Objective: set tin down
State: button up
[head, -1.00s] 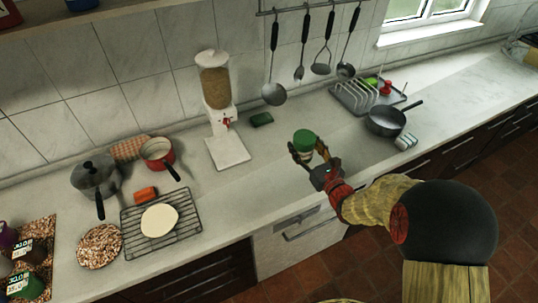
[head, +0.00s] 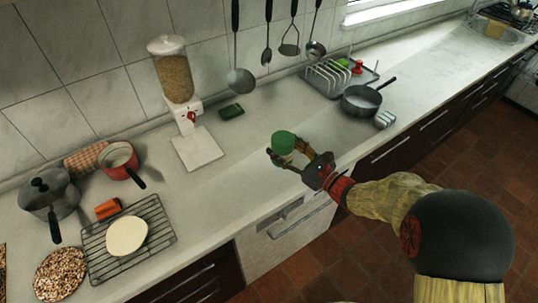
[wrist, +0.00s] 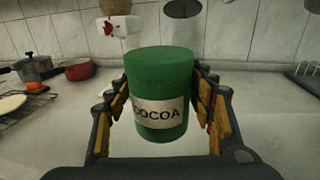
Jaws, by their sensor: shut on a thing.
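The tin is a green cylinder with a green lid and a pale label reading COCOA; it shows in the head view (head: 283,144) and large in the middle of the wrist view (wrist: 160,92). It is upright. My gripper (head: 287,153) is shut on the tin, with one finger on each side of it in the wrist view (wrist: 162,100). The tin is over the front part of the pale worktop (head: 235,165). I cannot tell whether its base touches the worktop.
A dark saucepan (head: 362,101) and a dish rack (head: 330,76) are to the right. A wire rack (head: 128,240) lies left. The worktop around the tin is clear.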

jog(key=w+a+f, duration=0.1)
jog(key=w+f, duration=0.1)
jog(key=w+a+f+b, duration=0.1)
jog(key=w+f, duration=0.1)
jog(key=w+a+f+b, duration=0.1)
jog(key=w+f, duration=0.1)
jog(key=shift+w+f, duration=0.2)
jog(key=shift+f, duration=0.2)
jog(key=shift+f+b, duration=0.7)
jog(key=shift+f, duration=0.8)
jog(key=shift+f, duration=0.15)
jog(key=o, duration=1.3)
